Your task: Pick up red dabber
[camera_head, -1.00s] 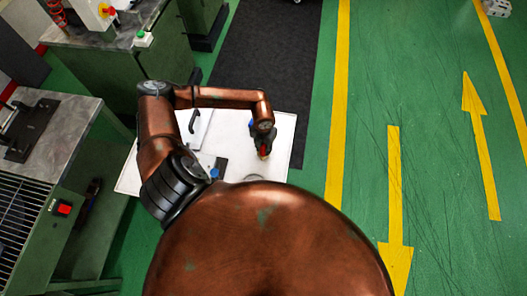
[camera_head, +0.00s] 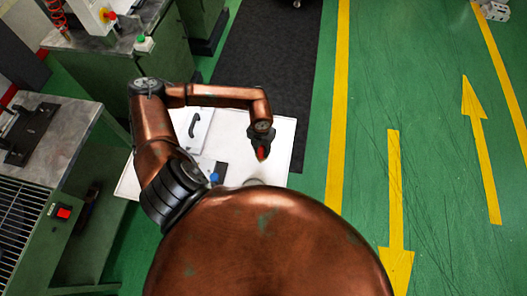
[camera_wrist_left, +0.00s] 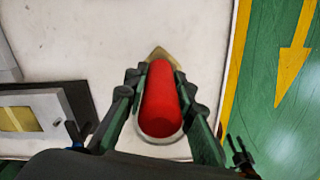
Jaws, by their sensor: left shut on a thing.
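The red dabber (camera_wrist_left: 160,98) is a red cylinder with a tan pointed tip, held between the fingers of my left gripper (camera_wrist_left: 160,85) in the left wrist view. In the head view the red dabber (camera_head: 262,152) shows as a small red patch at the end of my left gripper (camera_head: 261,146). It is over the white table (camera_head: 280,170). My left gripper is shut on it. Whether the dabber is clear of the table is hard to tell. My right gripper is not in view.
A white lidded case with a dark handle (camera_head: 194,125) lies on the white table, left of the gripper. A dark and blue object (camera_head: 219,172) and a partly hidden round grey thing (camera_head: 255,182) are near the table's front. Green machine benches stand at the left.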

